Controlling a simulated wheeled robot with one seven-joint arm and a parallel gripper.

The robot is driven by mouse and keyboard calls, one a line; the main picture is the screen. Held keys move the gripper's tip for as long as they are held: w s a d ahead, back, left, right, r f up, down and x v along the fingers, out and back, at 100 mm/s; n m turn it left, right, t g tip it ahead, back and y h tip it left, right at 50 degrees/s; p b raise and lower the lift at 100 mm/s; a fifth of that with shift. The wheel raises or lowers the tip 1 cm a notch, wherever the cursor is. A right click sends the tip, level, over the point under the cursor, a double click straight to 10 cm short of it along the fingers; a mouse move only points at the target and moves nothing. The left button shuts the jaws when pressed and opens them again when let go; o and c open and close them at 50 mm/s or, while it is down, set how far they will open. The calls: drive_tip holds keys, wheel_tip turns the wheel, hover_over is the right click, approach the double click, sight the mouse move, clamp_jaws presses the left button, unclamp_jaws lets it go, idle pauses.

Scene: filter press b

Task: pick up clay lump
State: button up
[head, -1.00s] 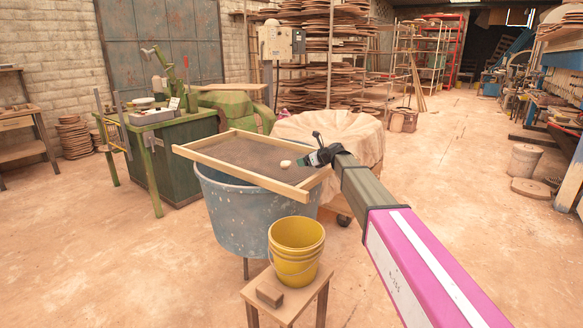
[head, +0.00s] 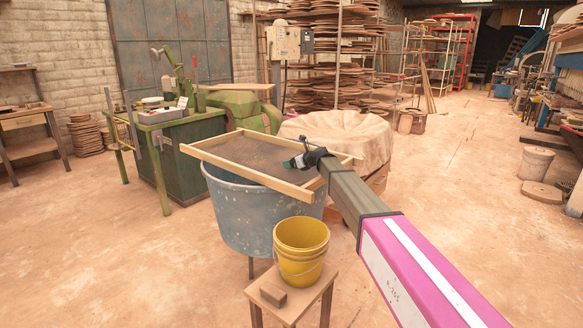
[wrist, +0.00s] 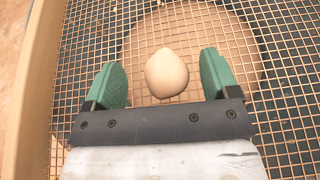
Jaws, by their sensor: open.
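The clay lump (wrist: 166,73) is pale beige and rounded, with a slightly pointed top. In the wrist view it lies on the wire mesh of a wooden-framed screen. My gripper (wrist: 164,78) has two green fingers, spread open, one on each side of the lump with a gap on both sides. In the head view my gripper (head: 292,163) is over the right part of the framed screen (head: 217,167), and the lump is hidden behind it.
The screen rests on a blue tub (head: 240,215). A yellow bucket (head: 301,250) and a small block (head: 273,294) stand on a stool in front. A cloth-covered round bin (head: 345,135) is just behind. Open floor lies to the left and right.

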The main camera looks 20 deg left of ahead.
drive_tip(key=x, duration=0.3)
drive_tip(key=shift+w, duration=0.25)
drive_tip(key=c, duration=1)
drive_tip(key=shift+r, duration=0.15)
drive_tip(key=shift+c, duration=0.2)
